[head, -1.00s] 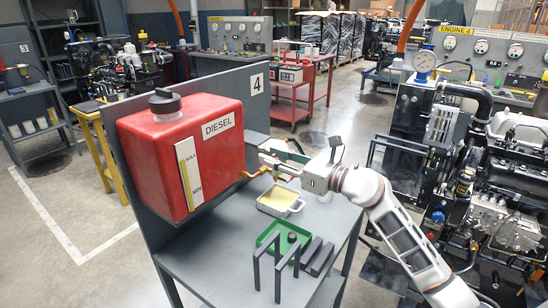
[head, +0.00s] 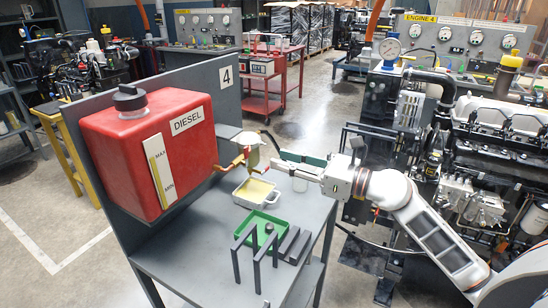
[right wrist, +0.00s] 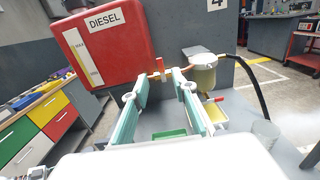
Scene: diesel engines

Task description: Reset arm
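My right gripper (head: 276,151) is over the grey table, to the right of the red diesel tank (head: 148,150). Its two long fingers (right wrist: 161,76) stand apart in the right wrist view, with nothing between them. A fuel filter with a pale cap and yellowish bowl (head: 249,155) is on the pipe just left of the fingertips. It also shows beyond them in the right wrist view (right wrist: 204,76). The tap's red lever (right wrist: 160,65) stands up on the pipe between tank and filter. My left gripper is not in view.
The grey table (head: 195,255) bears a white tray with yellow contents (head: 255,194), a green tray (head: 259,230) and dark upright brackets (head: 255,262). A grey panel stands behind the tank. An engine (head: 500,150) stands at the right, near my arm.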

